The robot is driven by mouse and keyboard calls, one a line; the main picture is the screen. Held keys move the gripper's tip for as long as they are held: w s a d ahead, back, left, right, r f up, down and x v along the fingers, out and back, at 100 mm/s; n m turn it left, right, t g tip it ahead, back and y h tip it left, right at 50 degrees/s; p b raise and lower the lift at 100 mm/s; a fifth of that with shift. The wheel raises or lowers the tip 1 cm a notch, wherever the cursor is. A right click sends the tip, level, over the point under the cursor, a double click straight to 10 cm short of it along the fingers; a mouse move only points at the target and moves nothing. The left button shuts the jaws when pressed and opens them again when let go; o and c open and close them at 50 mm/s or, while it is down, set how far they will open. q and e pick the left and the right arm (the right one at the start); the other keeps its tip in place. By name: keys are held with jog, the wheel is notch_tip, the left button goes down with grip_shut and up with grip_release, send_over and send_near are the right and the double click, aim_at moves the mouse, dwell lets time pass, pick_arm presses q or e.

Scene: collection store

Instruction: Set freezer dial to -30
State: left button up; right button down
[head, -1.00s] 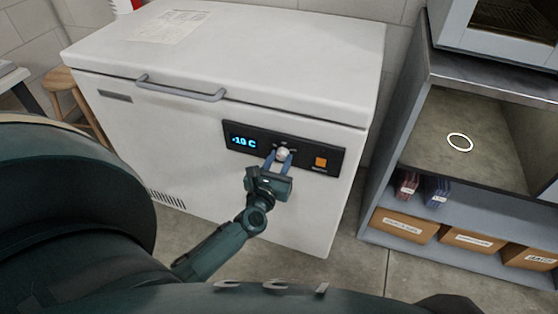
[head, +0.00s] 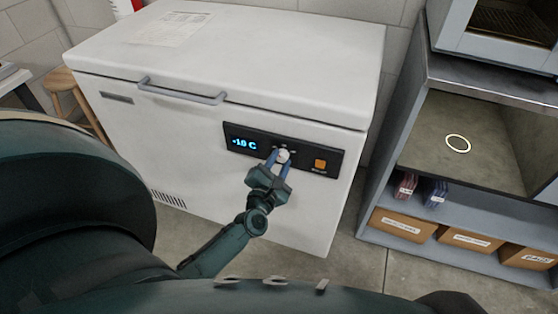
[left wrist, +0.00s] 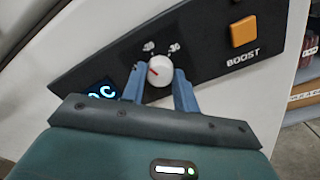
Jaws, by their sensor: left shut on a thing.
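The white chest freezer (head: 235,75) has a black control panel (head: 325,151) on its front. The blue display (head: 243,144) reads -10 C. The round white dial (head: 283,156) sits right of the display. My left gripper (head: 278,160) is shut on the dial, with one blue finger on each side. In the left wrist view, the dial (left wrist: 160,71) sits between the fingers (left wrist: 159,84). Its red mark points left and slightly up. Two small labels stand above it; the right one seems to read -30, the left one is blurred. My right gripper is not in view.
An orange BOOST button (head: 320,164) is right of the dial. A grey shelf unit (head: 415,120) with cardboard boxes (head: 403,224) stands to the right, across a strip of bare floor. A wooden stool (head: 65,82) is at the far left.

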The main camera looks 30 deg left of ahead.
pick_arm(q)
jog(key=m+p, duration=0.1)
jog(key=m, duration=0.4)
jog(key=shift+r+m+p, duration=0.1)
jog(key=shift+m+p, duration=0.2)
jog(key=shift+p, duration=0.05)
jog(key=shift+m+p, duration=0.3)
jog(key=shift+m, duration=0.6)
jog(key=m+p, duration=0.1)
jog(key=m, duration=0.4)
jog(key=shift+p, duration=0.4)
jog(key=m, duration=0.2)
jog(key=shift+m+p, duration=0.3)
jog(key=shift+p, duration=0.05)
jog(key=shift+m, duration=0.5)
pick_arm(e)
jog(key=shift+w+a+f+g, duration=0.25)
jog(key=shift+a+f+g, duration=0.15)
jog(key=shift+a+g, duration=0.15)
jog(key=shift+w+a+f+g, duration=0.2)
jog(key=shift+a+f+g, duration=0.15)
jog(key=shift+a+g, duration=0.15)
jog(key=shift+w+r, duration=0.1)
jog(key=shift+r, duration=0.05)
pick_arm(q)
jog(key=o, duration=1)
jog(key=shift+c, duration=0.2)
